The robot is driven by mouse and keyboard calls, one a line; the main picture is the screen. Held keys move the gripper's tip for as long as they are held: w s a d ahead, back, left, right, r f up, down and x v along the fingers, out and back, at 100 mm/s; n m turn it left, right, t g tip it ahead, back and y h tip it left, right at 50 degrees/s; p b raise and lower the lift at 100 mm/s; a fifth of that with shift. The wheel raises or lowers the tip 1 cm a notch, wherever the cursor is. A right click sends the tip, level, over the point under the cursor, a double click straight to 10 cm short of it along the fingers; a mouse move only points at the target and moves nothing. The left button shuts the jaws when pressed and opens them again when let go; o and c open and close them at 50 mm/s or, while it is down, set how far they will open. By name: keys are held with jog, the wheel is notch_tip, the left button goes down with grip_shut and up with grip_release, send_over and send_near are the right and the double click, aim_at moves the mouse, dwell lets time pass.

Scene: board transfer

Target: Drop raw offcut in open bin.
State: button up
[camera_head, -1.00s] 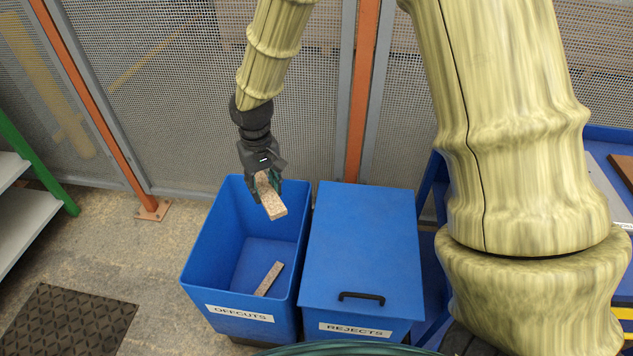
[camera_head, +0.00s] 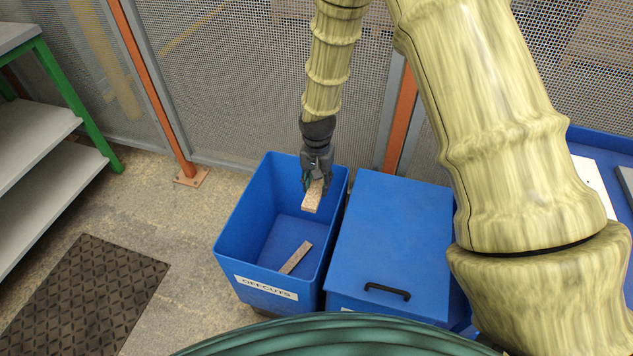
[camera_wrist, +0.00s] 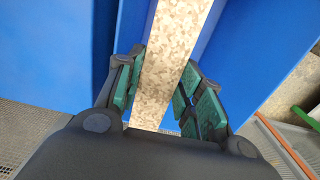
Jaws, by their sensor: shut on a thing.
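My gripper (camera_head: 315,182) is shut on a raw offcut (camera_head: 312,199), a short speckled tan piece of board. It hangs over the right part of the open blue bin labelled OFFCUTS (camera_head: 226,248). In the wrist view the offcut (camera_wrist: 168,62) runs away from between the green finger pads of the gripper (camera_wrist: 163,95). Blue bin surfaces show on both sides of it. Another offcut (camera_head: 295,258) lies on the floor of the open bin. How far the held piece is above the bin floor is hard to tell.
A blue bin with a closed lid (camera_head: 392,235) and black handle stands just right of the open bin. A mesh fence (camera_head: 235,90) with orange posts is behind. A shelf (camera_head: 45,150) with green legs and a dark floor mat (camera_head: 85,295) are at left.

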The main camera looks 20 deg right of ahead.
jog(key=shift+s+r+p, duration=0.1)
jog(key=shift+p, duration=0.35)
notch_tip(320, 180, down, 20)
jog(key=b, duration=0.8)
dwell(1.1)
jog(key=o, duration=1.1)
jog(key=shift+r, duration=5.95)
